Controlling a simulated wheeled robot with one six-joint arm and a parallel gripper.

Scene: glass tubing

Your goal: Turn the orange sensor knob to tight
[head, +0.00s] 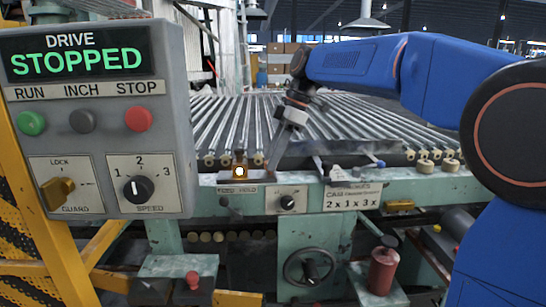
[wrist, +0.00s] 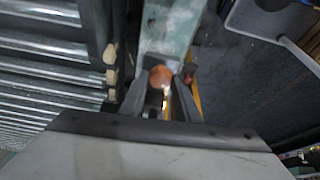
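In the wrist view the round orange knob (wrist: 160,77) shows just beyond and between my fingers. My gripper (head: 273,160) points down to the right of the sensor in the head view. In the wrist view my gripper (wrist: 160,98) has its two dark fingers apart, with no clear contact on the knob. Any tight mark on the knob is too small to read.
A grey panel (head: 95,120) at left reads DRIVE STOPPED, with buttons and switches. A small dial (head: 288,202) and a handwheel (head: 309,267) are on the green frame. Steel rollers (head: 230,115) lie behind the rail. A red cylinder (head: 383,270) stands lower right.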

